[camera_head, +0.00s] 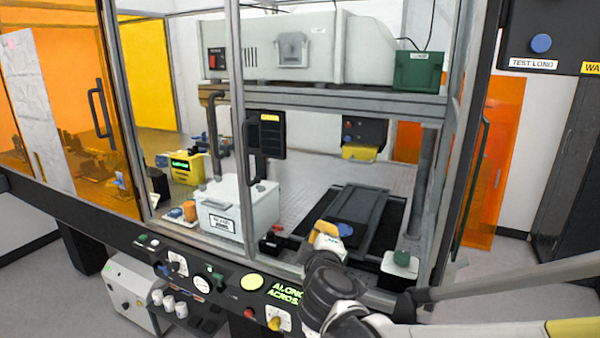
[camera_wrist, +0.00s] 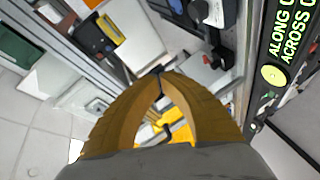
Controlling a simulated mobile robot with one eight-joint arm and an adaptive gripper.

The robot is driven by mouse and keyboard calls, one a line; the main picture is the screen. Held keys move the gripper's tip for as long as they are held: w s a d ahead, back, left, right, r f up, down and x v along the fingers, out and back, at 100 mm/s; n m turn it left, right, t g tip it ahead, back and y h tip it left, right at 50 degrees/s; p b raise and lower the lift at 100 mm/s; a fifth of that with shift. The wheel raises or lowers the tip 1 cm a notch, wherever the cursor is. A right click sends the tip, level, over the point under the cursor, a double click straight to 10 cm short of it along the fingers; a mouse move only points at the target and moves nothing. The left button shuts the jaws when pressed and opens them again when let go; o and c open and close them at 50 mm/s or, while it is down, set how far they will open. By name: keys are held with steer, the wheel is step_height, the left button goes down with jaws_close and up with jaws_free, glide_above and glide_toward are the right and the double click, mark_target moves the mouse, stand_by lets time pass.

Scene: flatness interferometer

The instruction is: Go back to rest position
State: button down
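My arm reaches from the lower right into the glazed enclosure in the head view. My gripper (camera_head: 322,230) is in front of the dark stage plate (camera_head: 368,211), beside a blue round piece (camera_head: 345,229). I cannot tell whether it touches that piece. In the wrist view, the two tan fingers of my gripper (camera_wrist: 159,73) arch together and their tips meet. The gap between the fingers lower down shows only background, and no held object is visible.
Grey frame posts (camera_head: 237,120) stand left of my arm, and another post (camera_head: 432,190) stands to the right. The control panel with the lit "ALONG / ACROSS" sign (camera_head: 285,292) lies below. A white box (camera_head: 238,207) and a green-topped block (camera_head: 401,262) stand nearby.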

steer(key=s+d+m+g+h, duration=0.25)
steer(key=s+d+m, duration=0.3)
steer(key=d, duration=0.55)
steer(key=s+d+f+m+g, duration=0.2)
steer(key=s, duration=0.5)
steer(key=s+d+f+m+g+y, duration=0.1)
steer(key=s+d+f+m+g, duration=0.1)
steer(key=s, duration=0.5)
steer(key=s+d+f+m+g+y, duration=0.1)
steer(key=s+d+f+m+g, duration=0.1)
steer(key=s, duration=0.5)
steer(key=shift+f+m, duration=0.9)
steer(key=shift+m, duration=0.05)
steer(key=shift+r, duration=0.1)
